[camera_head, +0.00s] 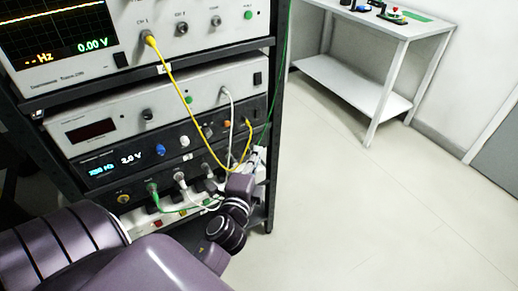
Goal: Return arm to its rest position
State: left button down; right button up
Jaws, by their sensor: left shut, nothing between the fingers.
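My left arm, purple-grey with dark joints, comes in from the lower left. Its gripper (257,160) is small in view at the right front edge of the instrument rack (274,120), in front of the lower units. It is shut, and I see nothing held in it. The wrist and gripper hide part of the rack's lower right corner. Whether the fingers touch the rack or a cable, I cannot tell. My right gripper is out of view.
An oscilloscope (90,50) tops the rack. A yellow cable (185,95), a white cable (231,112) and a green cable (160,203) hang near the gripper. A white table (370,22) stands at the back right. The floor (390,220) right of the rack is clear.

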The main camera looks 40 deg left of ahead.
pick_arm(q)
jog(key=shift+f, duration=0.1)
dwell(0.5)
jog(key=s+d+f+n+g+h, duration=0.1)
jog(key=d+f+g+h, duration=0.15)
jog(key=f, duration=0.85)
jog(key=s+d+f+n+g+h, duration=0.15)
jog(key=d+f, duration=0.25)
jog(key=f, duration=0.7)
jog(key=s+d+f+n+g+h, duration=0.15)
jog(key=s+f, duration=0.25)
jog(key=f, duration=0.4)
jog(key=s+d+f+n+g, duration=0.1)
jog(key=s+d+f+g, duration=0.15)
jog(key=s+f, duration=0.4)
jog(key=s+f+n+g, duration=0.2)
jog(key=s+f, duration=0.4)
jog(key=s, duration=0.3)
jog(key=s+d+f+n+g, duration=0.1)
jog(key=s+f+g, duration=0.1)
jog(key=s+f, duration=0.5)
jog(key=s+f+n+g+h, duration=0.1)
jog(key=s+f+n+g, duration=0.1)
jog(key=s+f, duration=0.5)
jog(key=s+g, duration=0.1)
jog(key=s, duration=0.5)
jog(key=shift+s+d+f+n, duration=0.2)
jog(key=shift+s+f+n, duration=0.05)
jog(key=shift+n, duration=0.05)
